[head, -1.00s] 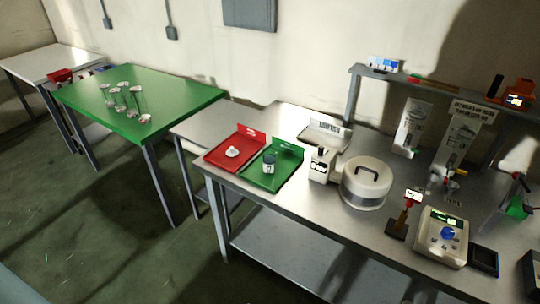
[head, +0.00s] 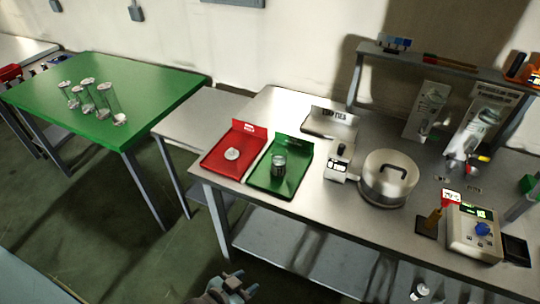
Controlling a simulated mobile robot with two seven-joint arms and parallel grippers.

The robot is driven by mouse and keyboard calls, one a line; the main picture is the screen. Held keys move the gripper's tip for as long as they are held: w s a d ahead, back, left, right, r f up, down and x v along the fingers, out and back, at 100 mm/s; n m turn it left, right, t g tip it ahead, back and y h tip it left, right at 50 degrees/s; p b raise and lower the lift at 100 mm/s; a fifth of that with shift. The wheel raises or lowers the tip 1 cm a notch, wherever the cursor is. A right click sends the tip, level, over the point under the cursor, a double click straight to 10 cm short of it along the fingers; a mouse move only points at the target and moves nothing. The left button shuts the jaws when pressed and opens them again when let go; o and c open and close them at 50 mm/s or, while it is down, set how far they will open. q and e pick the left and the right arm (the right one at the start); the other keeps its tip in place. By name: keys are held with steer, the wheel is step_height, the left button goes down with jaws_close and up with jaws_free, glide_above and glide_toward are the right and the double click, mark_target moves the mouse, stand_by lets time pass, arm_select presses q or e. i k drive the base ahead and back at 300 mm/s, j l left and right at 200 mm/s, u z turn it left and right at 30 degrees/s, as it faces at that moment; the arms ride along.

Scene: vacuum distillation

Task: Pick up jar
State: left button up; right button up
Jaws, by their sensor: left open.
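My left gripper (head: 242,283) is at the bottom of the head view, in front of the bench and well short of the jar. Its jaws are apart and nothing shows between them. My right gripper is not seen.
A red tray (head: 217,163) with a small white item is left of the green tray. A white device (head: 340,163) and a lidded round pot (head: 388,180) stand to the right. Glassware (head: 97,98) stands on the green table (head: 150,85).

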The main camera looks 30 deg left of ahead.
mark_target(279, 155)
steer(key=i+j, duration=0.1)
steer(key=j, duration=0.35)
steer(key=i+j, duration=0.1)
steer(key=j, duration=0.4)
steer(key=i+j, duration=0.15)
steer(key=j, duration=0.3)
steer(key=i+j, duration=0.1)
steer(key=j, duration=0.35)
steer(key=i+j, duration=0.1)
steer(key=j, duration=0.4)
